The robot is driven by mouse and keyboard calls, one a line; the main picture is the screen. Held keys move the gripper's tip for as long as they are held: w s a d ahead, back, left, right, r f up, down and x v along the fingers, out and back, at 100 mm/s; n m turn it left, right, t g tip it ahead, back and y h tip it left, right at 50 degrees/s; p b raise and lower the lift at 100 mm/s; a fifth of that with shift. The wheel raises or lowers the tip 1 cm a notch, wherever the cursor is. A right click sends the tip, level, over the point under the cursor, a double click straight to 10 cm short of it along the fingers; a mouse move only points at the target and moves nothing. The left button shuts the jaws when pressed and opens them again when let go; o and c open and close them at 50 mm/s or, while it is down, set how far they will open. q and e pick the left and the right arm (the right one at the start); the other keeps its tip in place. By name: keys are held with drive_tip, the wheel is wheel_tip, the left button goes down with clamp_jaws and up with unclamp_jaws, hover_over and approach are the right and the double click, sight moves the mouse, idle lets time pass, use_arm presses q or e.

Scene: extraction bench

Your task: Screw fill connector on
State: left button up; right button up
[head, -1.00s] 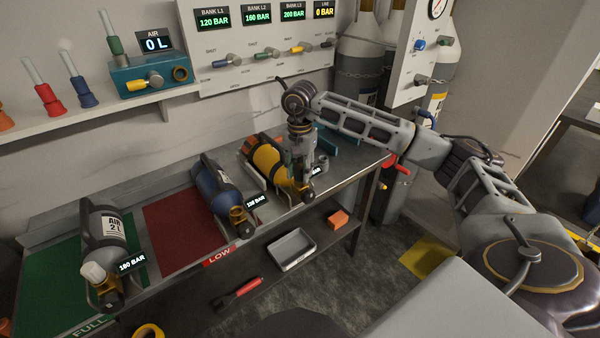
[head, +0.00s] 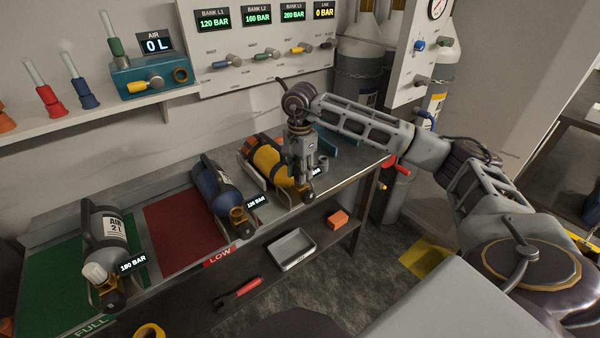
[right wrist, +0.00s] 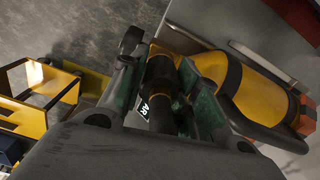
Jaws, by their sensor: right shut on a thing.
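The yellow cylinder (head: 268,161) lies in a cradle at the right end of the bench, its valve end towards the front edge. My right gripper (head: 304,188) points down at that valve end and covers much of it. In the right wrist view, the fingers of the right gripper (right wrist: 158,75) are shut around a dark round fill connector (right wrist: 160,72), beside the yellow cylinder (right wrist: 255,92). I cannot tell whether its thread is engaged with the valve. My left gripper is not in view.
A blue cylinder (head: 219,187) lies left of the yellow one, and a grey one (head: 106,233) on the green mat (head: 45,284). A gauge panel (head: 265,70) stands behind. A lower shelf holds a grey tray (head: 291,249) and an orange box (head: 338,218).

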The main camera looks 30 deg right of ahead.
drive_tip(key=shift+m+p, duration=0.3)
drive_tip(key=shift+m, duration=1.6)
drive_tip(key=shift+m+p, duration=0.3)
drive_tip(key=shift+m, duration=1.6)
drive_tip(key=o, duration=1.2)
drive_tip(key=shift+n, duration=0.3)
drive_tip(key=shift+n+b, duration=0.65)
drive_tip(key=shift+n, duration=2.05)
drive_tip(key=shift+n+b, duration=0.5)
drive_tip(key=shift+n, duration=2.4)
